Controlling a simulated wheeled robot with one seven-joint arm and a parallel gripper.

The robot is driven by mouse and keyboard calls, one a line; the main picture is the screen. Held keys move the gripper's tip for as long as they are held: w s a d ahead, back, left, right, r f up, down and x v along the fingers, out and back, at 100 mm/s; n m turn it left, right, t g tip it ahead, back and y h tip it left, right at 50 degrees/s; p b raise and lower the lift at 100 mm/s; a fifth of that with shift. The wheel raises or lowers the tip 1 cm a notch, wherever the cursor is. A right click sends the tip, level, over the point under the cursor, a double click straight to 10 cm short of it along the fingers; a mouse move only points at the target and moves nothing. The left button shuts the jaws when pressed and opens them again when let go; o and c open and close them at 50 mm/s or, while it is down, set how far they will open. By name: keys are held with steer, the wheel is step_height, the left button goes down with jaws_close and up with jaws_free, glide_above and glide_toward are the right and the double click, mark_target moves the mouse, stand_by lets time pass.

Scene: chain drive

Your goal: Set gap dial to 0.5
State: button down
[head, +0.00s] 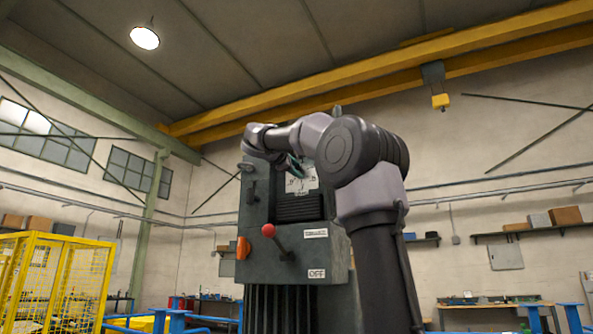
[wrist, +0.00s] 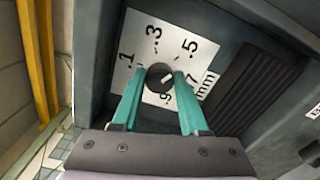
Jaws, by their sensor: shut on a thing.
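The gap dial is a small dark round knob (wrist: 159,77) on a white scale plate (wrist: 150,38) marked .1, .3, .5, .7, .9 and mm. The knob has a short white mark that slants up to the right, roughly toward the .5 side; I cannot tell its exact reading. My gripper (wrist: 161,74) has two teal fingers, one on each side of the knob, shut on it. In the head view my gripper (head: 297,164) reaches the white plate (head: 301,184) high on the grey machine, and the knob is hidden or too small to see.
The grey machine (head: 322,263) also carries a red-ball lever (head: 270,231), an orange knob (head: 241,249) and an OFF label (head: 317,274). A dark ribbed panel (wrist: 243,92) lies right of the plate. A yellow cage (head: 62,280) stands at the left.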

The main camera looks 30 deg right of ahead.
steer(key=shift+f, duration=0.1)
steer(key=shift+c, duration=2.1)
jaws_free()
steer(key=v, duration=1.1)
